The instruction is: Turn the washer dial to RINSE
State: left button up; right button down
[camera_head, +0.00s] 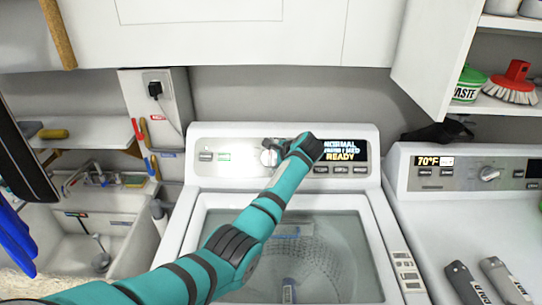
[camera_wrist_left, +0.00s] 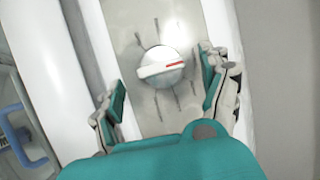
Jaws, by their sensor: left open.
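The washer (camera_head: 285,210) stands in the middle of the head view, with a control panel along its back. Its display (camera_head: 342,151) reads "NORMAL" and "READY". The washer dial (camera_head: 268,157) is partly hidden by my left gripper (camera_head: 275,148) in the head view. In the left wrist view the dial (camera_wrist_left: 162,67) is a round white knob with a red mark on its bar, pointing to the right of the picture. My left gripper (camera_wrist_left: 165,92) is open, its fingers on either side of the dial and apart from it. The dial's setting labels are not readable. My right gripper is not in view.
A dryer (camera_head: 470,205) with its own dial (camera_head: 488,174) stands to the right, two grey handled items lying on it. A sink (camera_head: 90,245) is at the left. Cabinets (camera_head: 250,30) hang above the panel. An open shelf at the upper right holds a brush (camera_head: 513,82).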

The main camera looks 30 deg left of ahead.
aim_at(269, 158)
pick_arm(q)
jog(key=shift+x, duration=1.35)
jog(key=c, duration=1.2)
